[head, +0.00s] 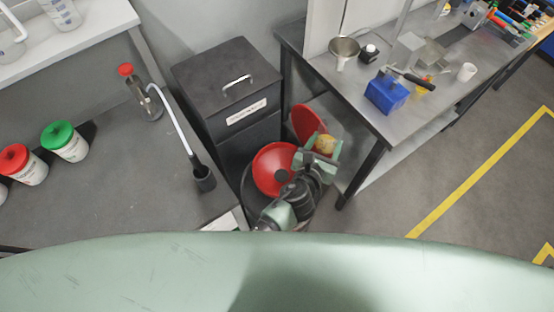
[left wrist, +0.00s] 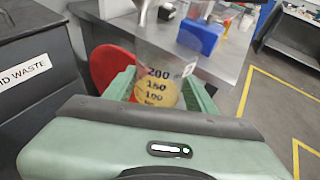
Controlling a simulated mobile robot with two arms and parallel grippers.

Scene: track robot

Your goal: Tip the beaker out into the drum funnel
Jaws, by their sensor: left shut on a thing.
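The beaker (head: 326,144) holds something yellow and sits between the green fingers of my left gripper (head: 321,154). In the left wrist view, the beaker (left wrist: 156,88) shows its printed scale, with 200 at the top, between the fingers of the left gripper (left wrist: 160,96), which is shut on it. The red drum funnel (head: 270,168) is just left of the gripper in the head view, with its red lid (head: 306,122) standing open behind. The beaker is beside the funnel bowl, near the lid; I cannot tell its exact tilt. My right gripper is not in view.
A dark waste cabinet (head: 224,85) stands left of the funnel. A grey bench (head: 130,190) with jars is at left. A metal bench (head: 425,112) with a blue device (head: 386,94) is at right. Floor at right is clear.

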